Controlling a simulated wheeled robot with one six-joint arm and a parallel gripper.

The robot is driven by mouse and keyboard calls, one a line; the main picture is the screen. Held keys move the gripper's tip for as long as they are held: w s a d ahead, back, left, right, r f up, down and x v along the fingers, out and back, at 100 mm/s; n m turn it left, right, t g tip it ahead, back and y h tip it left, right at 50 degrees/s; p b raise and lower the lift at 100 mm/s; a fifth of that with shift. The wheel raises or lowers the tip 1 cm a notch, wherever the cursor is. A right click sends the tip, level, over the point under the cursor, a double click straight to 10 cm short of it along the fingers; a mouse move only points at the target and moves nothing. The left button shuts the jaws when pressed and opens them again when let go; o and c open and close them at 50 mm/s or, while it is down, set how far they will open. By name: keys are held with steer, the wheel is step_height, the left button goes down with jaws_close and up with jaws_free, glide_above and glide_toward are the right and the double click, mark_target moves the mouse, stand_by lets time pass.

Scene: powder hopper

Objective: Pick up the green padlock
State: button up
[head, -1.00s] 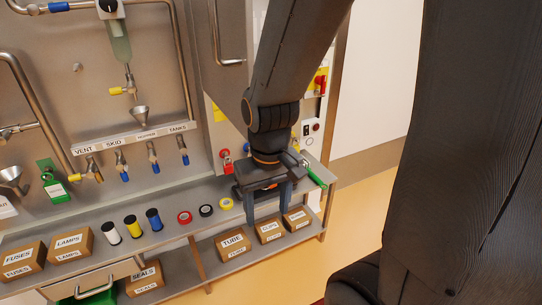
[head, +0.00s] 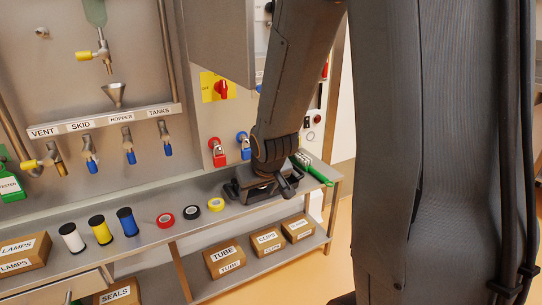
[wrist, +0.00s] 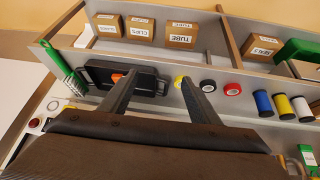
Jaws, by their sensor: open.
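I cannot make out a green padlock in either view; the arm hides part of the panel in the head view. A red padlock (head: 218,153) and a blue padlock (head: 243,146) hang on the panel to the left of my arm. My gripper (wrist: 158,80) is open and empty in the wrist view, its two fingers spread above the bench. A black tray (wrist: 150,92) with something orange in it lies below and beyond the left finger. A yellow tape roll (wrist: 179,81) shows beside the right finger.
A green-handled brush (head: 316,170) lies at the bench's right end. Red tape (head: 165,219), black tape (head: 192,212) and several spools stand along the bench. Labelled boxes, such as TUBE (head: 224,258), sit on the lower shelf. A steel cabinet (head: 215,40) juts out above.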

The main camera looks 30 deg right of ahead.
steer(key=w+d+t+y+b, duration=0.1)
steer(key=w+d+t+b, duration=0.1)
steer(key=w+d+t, duration=1.2)
steer(key=w+d+g, duration=0.1)
steer(key=w, duration=0.2)
steer(key=w+d+g, duration=0.1)
steer(key=w, duration=0.2)
steer(key=w+d+b, duration=0.1)
steer(key=w, duration=0.3)
steer(key=shift+n+g, duration=0.3)
steer(key=shift+g, duration=0.1)
steer(key=shift+c, duration=0.4)
steer(key=shift+r, duration=0.1)
steer(key=c, duration=1.1)
